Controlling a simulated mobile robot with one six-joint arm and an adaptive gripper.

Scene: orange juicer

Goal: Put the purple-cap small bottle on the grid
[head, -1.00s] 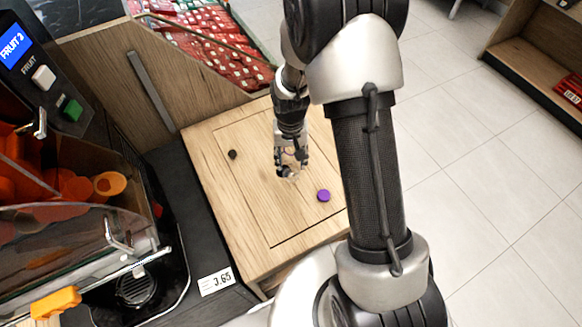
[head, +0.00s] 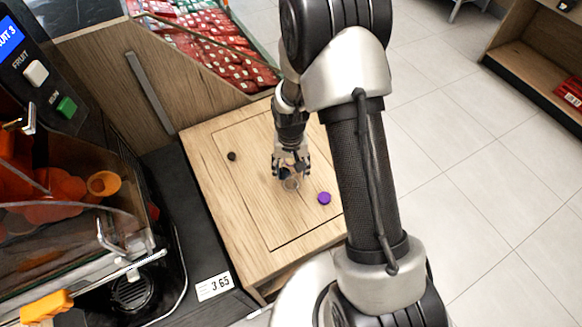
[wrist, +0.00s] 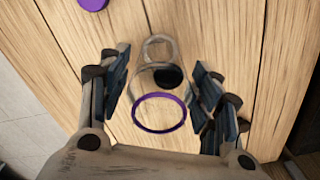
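A small clear container with a thin purple ring (wrist: 159,113) stands between the fingers of my gripper (wrist: 160,88) in the wrist view. The fingers are apart, with a gap on both sides of the ring. A dark round spot (wrist: 168,77) shows at the clear container; I cannot tell whether it is inside or behind it. In the head view my gripper (head: 290,172) is low over the wooden top, around a faint clear shape (head: 290,184). A separate purple cap (head: 324,198) lies to its right. A dark round grille (head: 132,291) is at the juicer's base.
The wooden top (head: 245,215) is mostly clear, with a small black disc (head: 232,156) at its left. The orange juicer (head: 80,215) stands left, with a metal bar across its front. A price tag (head: 214,286) sits at the edge. Red packages (head: 205,40) lie behind.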

